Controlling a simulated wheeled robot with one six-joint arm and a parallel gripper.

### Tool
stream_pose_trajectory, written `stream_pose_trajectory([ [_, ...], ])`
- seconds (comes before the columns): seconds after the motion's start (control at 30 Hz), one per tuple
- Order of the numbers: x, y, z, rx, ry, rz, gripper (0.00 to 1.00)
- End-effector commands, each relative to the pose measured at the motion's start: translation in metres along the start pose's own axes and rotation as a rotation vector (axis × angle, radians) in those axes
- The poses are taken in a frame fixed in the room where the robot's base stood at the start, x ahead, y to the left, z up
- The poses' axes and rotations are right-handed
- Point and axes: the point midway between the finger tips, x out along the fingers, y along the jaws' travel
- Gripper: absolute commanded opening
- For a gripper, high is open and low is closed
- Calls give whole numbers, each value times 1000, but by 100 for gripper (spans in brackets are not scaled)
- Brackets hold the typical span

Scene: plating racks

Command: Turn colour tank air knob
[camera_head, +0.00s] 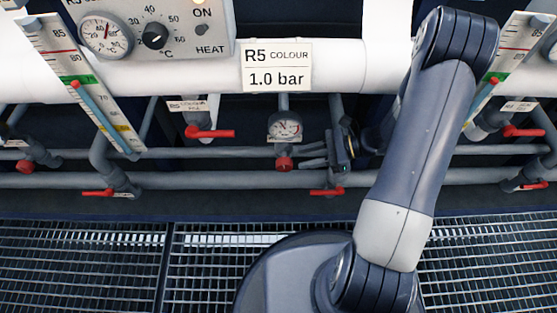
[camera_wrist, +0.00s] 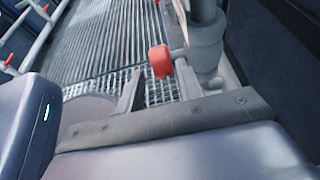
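A sign reads "R5 COLOUR 1.0 bar" (camera_head: 277,67). Below it a round pressure gauge (camera_head: 285,126) has a red knob (camera_head: 284,164) under it on the pipework. The gauge's needle reading is too small to tell. My gripper (camera_head: 308,154) is just right of the knob, its fingers pointing left towards it, with a small gap. In the wrist view my gripper (camera_wrist: 157,90) has its two fingers apart with nothing held. A red rounded part (camera_wrist: 160,61) shows beyond and between the fingers; I cannot tell whether it is the knob or a valve handle.
Red valve levers stand close by at upper left (camera_head: 210,132) and just below my gripper (camera_head: 327,191). A horizontal grey pipe (camera_head: 220,181) runs under the knob. A heater panel (camera_head: 165,30) and a level scale (camera_head: 80,80) are at left. Grating (camera_head: 90,265) covers the floor.

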Motion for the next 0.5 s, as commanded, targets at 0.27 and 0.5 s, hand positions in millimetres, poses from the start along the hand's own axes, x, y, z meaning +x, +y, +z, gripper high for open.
stream_pose_trajectory([
  [0.27, 55, 1, -3, -1, -1, 5, 35],
  [0.5, 83, 0, -1, 0, -2, 2, 35],
])
